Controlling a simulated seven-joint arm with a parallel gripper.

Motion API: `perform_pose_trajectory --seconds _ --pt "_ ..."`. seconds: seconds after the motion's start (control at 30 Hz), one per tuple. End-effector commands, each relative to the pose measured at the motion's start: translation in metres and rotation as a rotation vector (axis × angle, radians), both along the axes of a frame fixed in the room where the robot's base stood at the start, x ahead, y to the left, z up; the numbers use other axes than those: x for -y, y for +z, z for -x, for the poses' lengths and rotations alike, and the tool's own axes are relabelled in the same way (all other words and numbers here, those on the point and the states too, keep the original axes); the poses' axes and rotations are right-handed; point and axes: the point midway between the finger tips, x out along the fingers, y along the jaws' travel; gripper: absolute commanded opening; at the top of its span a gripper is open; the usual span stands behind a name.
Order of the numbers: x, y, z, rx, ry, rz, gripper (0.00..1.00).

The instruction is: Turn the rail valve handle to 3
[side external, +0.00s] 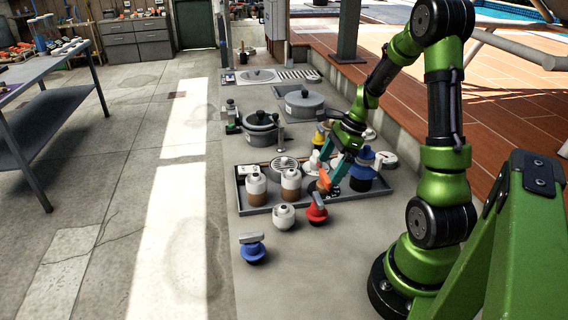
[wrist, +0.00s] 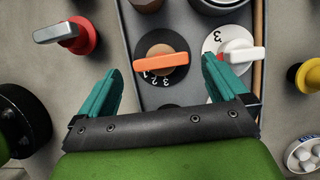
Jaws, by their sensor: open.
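An orange bar handle (wrist: 161,61) sits on a black round dial with white numerals, 1, 2 and 3, by its left half in the wrist view. It lies nearly level across the dial, over a brown centre. My gripper (wrist: 161,66) is open, one teal finger on each side of the handle, with gaps between. The right finger overlaps a white dial marked 3, close to its white handle (wrist: 245,54). I cannot tell which knob is the rail valve.
A red knob with a grey handle (wrist: 65,34) is left of my gripper, a yellow knob (wrist: 306,75) right. White-and-brown jars (side external: 256,188) stand in the dark tray (side external: 285,207). A blue knob (side external: 252,250) sits in front. Pots (side external: 262,127) stand behind.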

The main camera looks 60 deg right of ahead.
Motion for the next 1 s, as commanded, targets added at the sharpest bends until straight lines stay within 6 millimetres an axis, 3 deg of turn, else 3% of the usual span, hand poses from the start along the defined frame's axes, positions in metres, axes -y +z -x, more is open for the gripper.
perform_pose_trajectory --seconds 0.2,0.57,0.9,1.0 --pt "-0.006 -0.022 -0.006 -0.001 0.000 -0.001 1.00" --pt "-0.008 -0.026 -0.008 0.000 0.001 0.000 1.00" --pt "-0.008 -0.026 -0.008 0.000 0.001 0.000 0.48" --pt "-0.008 -0.026 -0.008 0.001 0.002 0.001 0.46"
